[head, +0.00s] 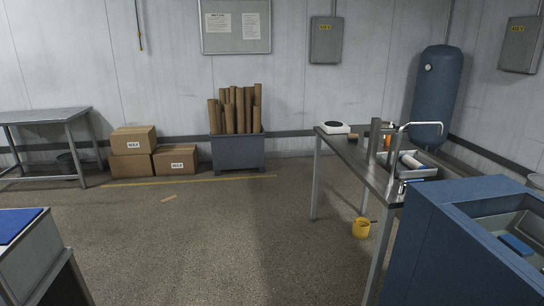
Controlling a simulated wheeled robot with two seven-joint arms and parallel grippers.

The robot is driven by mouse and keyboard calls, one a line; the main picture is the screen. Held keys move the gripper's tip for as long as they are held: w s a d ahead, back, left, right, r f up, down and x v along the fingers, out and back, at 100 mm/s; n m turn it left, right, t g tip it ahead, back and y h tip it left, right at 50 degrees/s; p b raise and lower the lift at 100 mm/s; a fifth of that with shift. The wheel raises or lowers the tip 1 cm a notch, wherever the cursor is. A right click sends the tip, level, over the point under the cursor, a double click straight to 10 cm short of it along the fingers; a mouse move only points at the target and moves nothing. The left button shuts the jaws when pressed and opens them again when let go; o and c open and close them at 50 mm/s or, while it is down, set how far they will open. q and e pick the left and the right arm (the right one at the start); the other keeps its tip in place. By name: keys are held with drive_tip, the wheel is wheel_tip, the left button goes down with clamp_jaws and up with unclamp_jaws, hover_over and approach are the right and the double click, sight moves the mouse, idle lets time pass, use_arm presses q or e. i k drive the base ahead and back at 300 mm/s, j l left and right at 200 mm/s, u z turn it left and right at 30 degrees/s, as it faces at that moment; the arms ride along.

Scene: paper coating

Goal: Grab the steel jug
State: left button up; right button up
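I cannot pick out a steel jug for certain. On the steel bench (355,155) at the right, a pale cylinder (410,160) lies at a tilt in a metal basin (425,174), under a curved tap (420,126). A grey upright post (375,140) stands on the bench and hides part of what is behind it. A small orange item (387,141) is beside the post. Neither of my grippers is in view.
A large blue bin (440,245) blocks the front right. A yellow bucket (361,229) sits on the floor by the bench. Cardboard boxes (133,139) and a grey crate (238,154) of brown tubes stand along the wall. The middle floor is mostly clear.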

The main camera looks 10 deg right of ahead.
sight(386, 129)
drive_tip(key=i+u, duration=0.1)
drive_tip(key=i, duration=1.7)
drive_tip(key=i+j+z, duration=0.1)
drive_tip(key=i+z, duration=0.25)
drive_tip(key=i, duration=0.2)
drive_tip(key=i+j+z, duration=0.35)
drive_tip(key=i, duration=0.25)
drive_tip(key=i+j+z, duration=0.35)
drive_tip(key=i, duration=0.15)
